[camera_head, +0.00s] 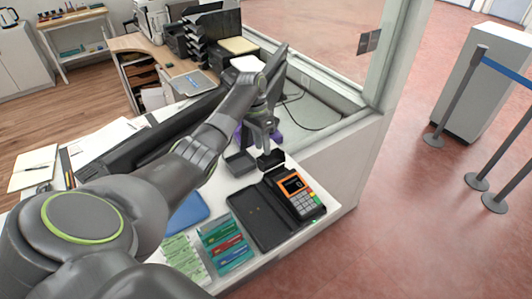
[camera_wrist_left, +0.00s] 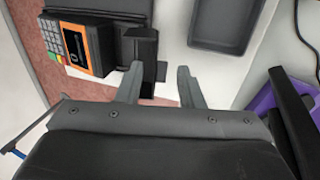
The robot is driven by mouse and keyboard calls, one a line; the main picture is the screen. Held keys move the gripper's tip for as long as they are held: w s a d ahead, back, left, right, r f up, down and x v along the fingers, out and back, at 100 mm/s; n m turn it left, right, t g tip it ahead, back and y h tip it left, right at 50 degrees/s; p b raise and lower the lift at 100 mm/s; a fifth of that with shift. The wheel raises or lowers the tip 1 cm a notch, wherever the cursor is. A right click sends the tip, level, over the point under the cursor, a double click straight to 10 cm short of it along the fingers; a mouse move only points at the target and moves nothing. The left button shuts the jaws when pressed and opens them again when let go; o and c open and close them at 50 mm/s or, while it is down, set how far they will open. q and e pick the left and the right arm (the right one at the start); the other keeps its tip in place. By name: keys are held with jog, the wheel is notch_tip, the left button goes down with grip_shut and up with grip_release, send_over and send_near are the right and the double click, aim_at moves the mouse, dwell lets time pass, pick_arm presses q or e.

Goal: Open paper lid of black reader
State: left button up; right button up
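The black card reader (camera_head: 299,194) lies near the counter's right edge, with an orange-framed screen and a keypad. It also shows at the upper left of the left wrist view (camera_wrist_left: 74,42). A black flap (camera_head: 271,158), which looks like the paper lid, stands raised at the reader's far end. In the wrist view the flap (camera_wrist_left: 143,46) is right at my left gripper's fingertips (camera_wrist_left: 160,72). My left gripper (camera_head: 262,141) is open, with a gap between its fingers. I cannot tell whether it touches the flap. My right gripper is not in view.
A flat black panel (camera_head: 256,216) lies left of the reader. A grey tray (camera_head: 240,162) stands close to the left gripper. A card rack (camera_head: 225,243) and blue pad (camera_head: 188,212) lie nearer. A purple item (camera_wrist_left: 262,104) lies beyond. A glass partition borders the counter.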

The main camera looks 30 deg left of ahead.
pick_arm(q)
jog(key=shift+f, duration=0.5)
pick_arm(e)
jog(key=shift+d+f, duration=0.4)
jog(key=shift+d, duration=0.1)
pick_arm(q)
grip_shut()
jog(key=p, duration=0.1)
jog(key=r+y+p, duration=0.1)
jog(key=p, duration=0.1)
jog(key=shift+s+d+t+p, duration=0.2)
jog(key=shift+d+t+p, duration=0.1)
jog(key=shift+d, duration=0.1)
jog(key=shift+s+d+y+p, duration=0.1)
jog(key=shift+d+y+p, duration=0.15)
jog(key=shift+y+p, duration=0.5)
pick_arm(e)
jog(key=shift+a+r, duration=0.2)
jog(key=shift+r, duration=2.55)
